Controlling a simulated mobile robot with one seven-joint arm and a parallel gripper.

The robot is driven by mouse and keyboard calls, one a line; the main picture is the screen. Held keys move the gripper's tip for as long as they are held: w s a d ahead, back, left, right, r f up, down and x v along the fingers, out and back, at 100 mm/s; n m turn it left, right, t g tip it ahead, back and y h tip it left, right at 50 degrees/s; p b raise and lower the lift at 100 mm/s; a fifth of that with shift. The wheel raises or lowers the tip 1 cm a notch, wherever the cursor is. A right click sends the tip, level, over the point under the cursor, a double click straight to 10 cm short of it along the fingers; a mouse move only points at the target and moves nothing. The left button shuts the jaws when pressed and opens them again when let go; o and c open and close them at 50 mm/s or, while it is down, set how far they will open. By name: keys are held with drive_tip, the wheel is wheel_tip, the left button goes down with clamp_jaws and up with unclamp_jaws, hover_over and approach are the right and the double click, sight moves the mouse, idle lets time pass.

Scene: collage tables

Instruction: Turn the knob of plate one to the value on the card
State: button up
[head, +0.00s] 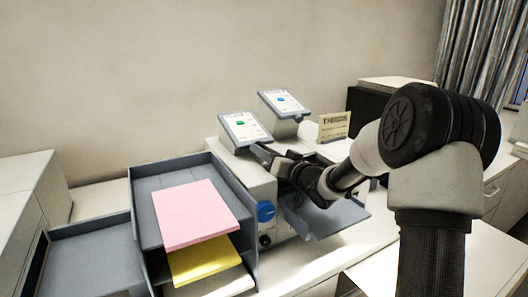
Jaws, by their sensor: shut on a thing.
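My gripper (262,153) reaches in from the right to the lower right edge of the nearer tilted panel (243,127). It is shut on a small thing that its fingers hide. The nearer panel is pale with a grey rim and a green mark. A second tilted panel (281,102) with a blue mark stands behind it to the right. A blue round knob (266,211) is on the front of the white machine (256,180), below my gripper and apart from it. A beige lettered card (334,125) stands at the right; its small text is unreadable.
A grey tray stack (148,212) at the left holds a pink sheet (195,213) and a yellow sheet (206,260). A black box (368,112) stands behind the card. A grey tray (335,218) juts out below my arm. Some white counter (310,262) in front is clear.

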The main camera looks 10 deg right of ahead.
drive_tip(key=o, duration=1.1)
drive_tip(key=b+v, duration=0.2)
drive_tip(key=v, duration=1.5)
drive_tip(key=shift+s+d+f, duration=0.15)
drive_tip(key=shift+s+d, duration=0.05)
